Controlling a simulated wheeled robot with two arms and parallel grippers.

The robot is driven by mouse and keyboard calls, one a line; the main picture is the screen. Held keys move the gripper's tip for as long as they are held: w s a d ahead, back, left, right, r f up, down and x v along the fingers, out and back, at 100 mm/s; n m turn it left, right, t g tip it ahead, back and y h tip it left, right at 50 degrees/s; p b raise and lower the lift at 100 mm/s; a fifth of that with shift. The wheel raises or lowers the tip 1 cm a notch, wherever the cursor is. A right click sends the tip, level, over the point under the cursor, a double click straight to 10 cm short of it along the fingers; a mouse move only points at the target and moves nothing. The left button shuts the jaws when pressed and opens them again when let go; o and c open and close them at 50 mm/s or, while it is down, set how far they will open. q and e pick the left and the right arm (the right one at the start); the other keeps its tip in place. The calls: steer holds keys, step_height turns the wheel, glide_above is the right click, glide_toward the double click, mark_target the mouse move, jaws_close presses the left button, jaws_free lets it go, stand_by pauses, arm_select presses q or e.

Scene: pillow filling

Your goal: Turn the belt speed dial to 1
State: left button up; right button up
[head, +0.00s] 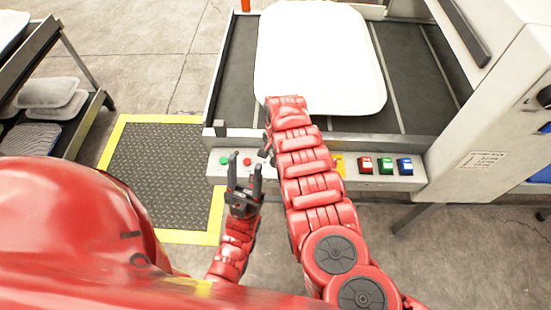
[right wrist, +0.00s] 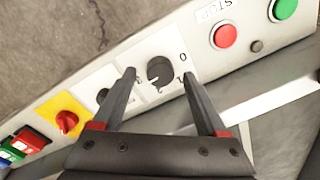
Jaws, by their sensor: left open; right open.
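The belt speed dial (right wrist: 160,72) is a round black knob on a white plate in the right wrist view, with small marks around it, a 0 among them. Its pointer direction is hard to tell. My right gripper (right wrist: 159,73) is open, with one fingertip on each side of the dial; I cannot tell whether they touch it. In the head view my right arm hides the dial and most of the right gripper. My left gripper (head: 245,168) is open and empty, in front of the panel's left part.
The control panel (head: 345,183) also carries a green button (right wrist: 285,8), a red button (right wrist: 225,36), a yellow plate with a red knob (right wrist: 66,121), and red, green and blue switches. A white pillow (head: 315,60) lies on the conveyor (head: 408,75) behind. A rack stands at the left.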

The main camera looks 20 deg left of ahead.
steer(key=shift+f, duration=0.45)
jaws_close()
